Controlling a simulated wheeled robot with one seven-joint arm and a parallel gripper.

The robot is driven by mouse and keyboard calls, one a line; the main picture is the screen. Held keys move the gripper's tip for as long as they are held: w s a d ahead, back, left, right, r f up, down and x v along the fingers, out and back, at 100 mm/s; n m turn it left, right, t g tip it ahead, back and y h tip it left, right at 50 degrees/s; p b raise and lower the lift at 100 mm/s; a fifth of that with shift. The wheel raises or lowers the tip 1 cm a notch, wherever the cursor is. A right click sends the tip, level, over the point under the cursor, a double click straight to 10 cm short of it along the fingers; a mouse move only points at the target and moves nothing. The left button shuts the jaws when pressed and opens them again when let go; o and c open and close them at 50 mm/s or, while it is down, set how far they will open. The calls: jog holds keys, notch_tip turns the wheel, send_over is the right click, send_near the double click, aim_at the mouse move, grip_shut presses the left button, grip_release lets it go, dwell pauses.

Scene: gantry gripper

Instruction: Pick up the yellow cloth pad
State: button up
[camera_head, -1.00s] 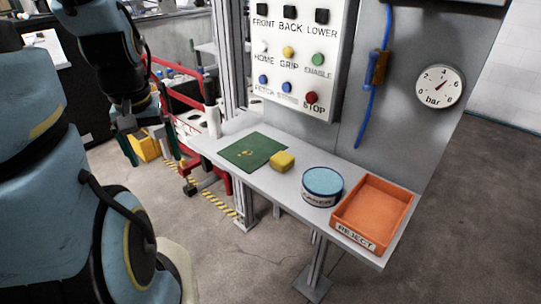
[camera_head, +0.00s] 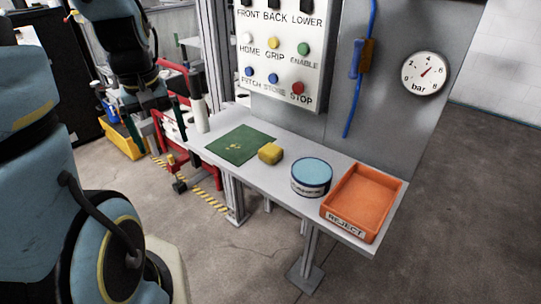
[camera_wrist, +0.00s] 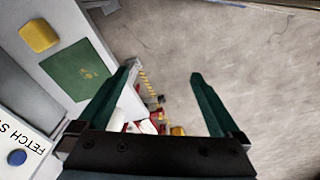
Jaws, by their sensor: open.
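The yellow cloth pad (camera_head: 270,153) lies on the light grey shelf, at the right edge of a flat green sheet (camera_head: 240,144). In the wrist view the pad (camera_wrist: 39,36) is at the upper left, with the green sheet (camera_wrist: 76,71) below and right of it. My gripper (camera_wrist: 162,76) is open, its two green fingers spread with nothing between them but floor and distant clutter. It is off to the side of the shelf, apart from the pad. In the head view my gripper (camera_head: 155,128) is at the left, partly hard to make out.
On the shelf (camera_head: 287,171), a round tin with a blue top (camera_head: 311,178) stands right of the pad, then an orange REJECT tray (camera_head: 362,203). A button panel (camera_head: 288,62), a blue hose (camera_head: 355,100) and a gauge (camera_head: 425,73) rise behind. A white cylinder (camera_head: 197,104) stands at left.

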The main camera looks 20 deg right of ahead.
jog(key=w+d+f+n+g+b, duration=0.1)
jog(key=w+d+n+b, duration=0.2)
jog(key=d, duration=0.9)
jog(key=n, duration=0.2)
send_over(271, 149)
jog(key=w, duration=0.1)
jog(key=shift+y, duration=0.3)
notch_tip(271, 149, down, 5)
jog(key=shift+a+f+p, duration=0.1)
jog(key=shift+p, duration=0.3)
jog(key=shift+s+f+p, duration=0.25)
jog(key=shift+f+p, duration=0.05)
jog(key=shift+f, duration=1.05)
jog(key=shift+s+f+p, duration=0.2)
jog(key=shift+f+p, duration=0.05)
jog(key=shift+f, duration=1.1)
